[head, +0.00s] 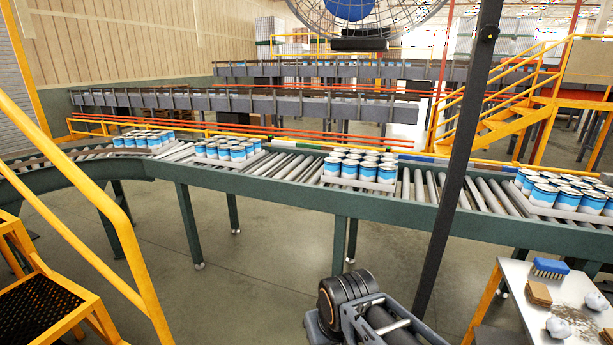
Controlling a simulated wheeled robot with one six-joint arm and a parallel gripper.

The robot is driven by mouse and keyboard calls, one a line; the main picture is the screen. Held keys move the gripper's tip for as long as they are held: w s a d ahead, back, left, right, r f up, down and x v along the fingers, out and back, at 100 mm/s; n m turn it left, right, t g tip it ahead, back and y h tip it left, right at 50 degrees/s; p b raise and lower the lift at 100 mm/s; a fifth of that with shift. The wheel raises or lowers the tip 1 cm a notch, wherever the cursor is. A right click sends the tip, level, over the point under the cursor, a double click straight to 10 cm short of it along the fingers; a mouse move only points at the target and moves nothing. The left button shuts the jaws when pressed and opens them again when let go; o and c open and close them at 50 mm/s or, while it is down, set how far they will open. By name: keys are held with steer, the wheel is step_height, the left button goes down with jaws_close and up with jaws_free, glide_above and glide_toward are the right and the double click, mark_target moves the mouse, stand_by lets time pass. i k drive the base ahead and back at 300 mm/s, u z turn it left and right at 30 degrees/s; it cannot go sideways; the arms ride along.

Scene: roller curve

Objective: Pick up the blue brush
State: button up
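The blue brush (550,268) lies on a white-topped table (518,272) at the lower right of the head view. Its blue top faces up and its pale bristles point down. It sits near the table's far edge, close to the conveyor. Part of my own arm shows at the bottom centre, well to the left of the table. My gripper itself cannot be made out in this view.
A brown block (538,293) and crumpled pale lumps (558,327) lie near the brush, with scattered debris. A green roller conveyor (270,190) with trays of cans crosses behind. A dark post (455,160) stands left of the table. Yellow steps (40,300) are left; floor between is open.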

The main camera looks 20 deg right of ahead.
mark_target(550, 268)
steer(key=z, duration=1.05)
steer(key=i, duration=1)
steer(key=z, duration=1.5)
steer(key=i, duration=0.6)
steer(key=z, duration=0.25)
